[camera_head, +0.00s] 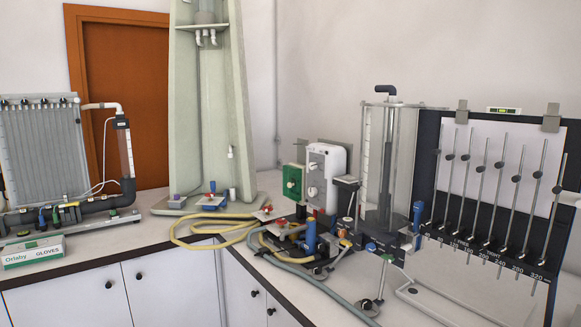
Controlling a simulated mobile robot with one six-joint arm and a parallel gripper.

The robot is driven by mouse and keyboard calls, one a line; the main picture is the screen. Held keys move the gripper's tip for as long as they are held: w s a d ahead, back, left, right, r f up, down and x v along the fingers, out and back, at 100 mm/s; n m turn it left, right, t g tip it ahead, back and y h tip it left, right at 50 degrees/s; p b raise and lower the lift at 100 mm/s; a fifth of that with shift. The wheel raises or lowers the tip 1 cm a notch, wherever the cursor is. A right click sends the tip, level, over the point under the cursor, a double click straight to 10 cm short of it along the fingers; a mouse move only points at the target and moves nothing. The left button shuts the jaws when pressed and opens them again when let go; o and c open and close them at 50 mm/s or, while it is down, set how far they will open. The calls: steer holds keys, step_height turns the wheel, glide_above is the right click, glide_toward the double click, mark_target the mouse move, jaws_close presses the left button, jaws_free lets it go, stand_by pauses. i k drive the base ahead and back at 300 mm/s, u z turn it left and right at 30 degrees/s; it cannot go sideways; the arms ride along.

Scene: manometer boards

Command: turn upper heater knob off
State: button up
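A white heater box (332,162) stands on the bench right of centre. Two round knobs sit on its left-facing front, one above the other. The upper knob (312,167) is small and pale, and the lower knob (312,191) is just beneath it. The pointer direction of the upper knob is too small to tell. My gripper is not in view.
A green panel (292,181) stands just left of the white box. A clear cylinder (383,165) and a manometer board (493,190) stand to the right. Yellow hose (215,243), valves and pipes crowd the bench in front. A glove box (32,252) lies at left.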

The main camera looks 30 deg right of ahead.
mark_target(313, 166)
steer(key=u, duration=0.55)
steer(key=i, duration=1.4)
steer(key=u, duration=0.05)
